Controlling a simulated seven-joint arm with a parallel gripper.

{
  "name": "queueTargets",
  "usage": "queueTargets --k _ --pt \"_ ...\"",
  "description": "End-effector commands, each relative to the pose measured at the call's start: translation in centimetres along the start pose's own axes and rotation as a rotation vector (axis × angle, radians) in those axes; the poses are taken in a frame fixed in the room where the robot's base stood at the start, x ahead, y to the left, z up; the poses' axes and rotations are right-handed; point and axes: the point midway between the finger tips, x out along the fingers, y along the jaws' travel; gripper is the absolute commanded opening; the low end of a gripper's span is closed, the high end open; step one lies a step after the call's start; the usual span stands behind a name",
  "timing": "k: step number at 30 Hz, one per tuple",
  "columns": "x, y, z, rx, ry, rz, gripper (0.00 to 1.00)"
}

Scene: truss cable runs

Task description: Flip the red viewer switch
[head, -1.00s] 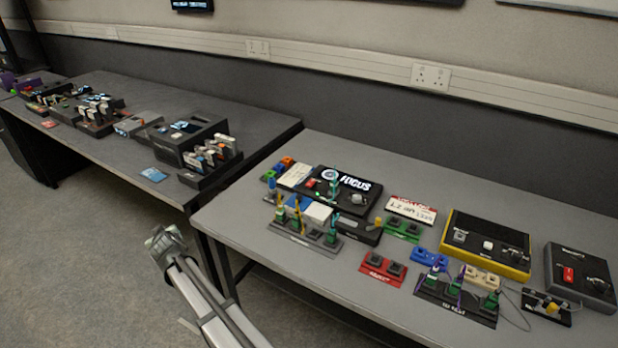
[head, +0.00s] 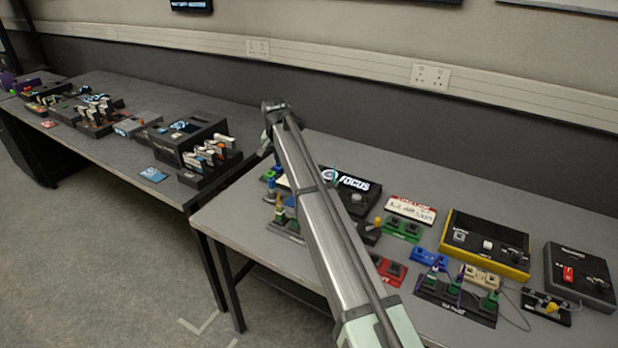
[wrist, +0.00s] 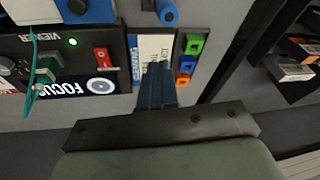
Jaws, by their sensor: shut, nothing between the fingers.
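The black viewer box (wrist: 60,88) shows upside down at the left of the wrist view, with the words VIEWER and FOCUS, a lit green light and a green plug with a teal cable. Its red switch (wrist: 101,60) sits near the box's right end. My gripper (wrist: 155,72) is shut and empty. In that view its fingertips are to the right of the red switch, over a white card (wrist: 153,50). In the head view my gripper (head: 265,150) is above the table's left end. The viewer box (head: 358,190) is partly behind my arm, which hides the red switch.
Green, blue and orange blocks (wrist: 188,65) lie right of the fingertips in the wrist view. A yellow-edged box (head: 485,245) and a grey box (head: 582,275) stand at the right in the head view. A second table (head: 130,165) with devices is at the left.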

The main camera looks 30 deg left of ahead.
Motion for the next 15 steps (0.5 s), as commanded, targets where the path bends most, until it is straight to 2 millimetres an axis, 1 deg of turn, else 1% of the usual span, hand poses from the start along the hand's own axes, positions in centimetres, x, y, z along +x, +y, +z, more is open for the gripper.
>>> queueTargets --k 1,3,6,9,12,15 --pt "-0.9 1.4 -1.4 0.044 -0.042 0.019 0.00" --pt "-2.2 3.2 -2.4 0.097 -0.099 0.046 0.00" --pt "-3.8 5.4 -3.3 0.159 -0.169 0.078 0.00" --pt "-5.1 6.9 -3.9 0.202 -0.220 0.102 0.00" --pt "-5.9 8.0 -4.3 0.230 -0.253 0.118 0.00" --pt "-6.3 8.5 -4.4 0.242 -0.270 0.127 0.00"
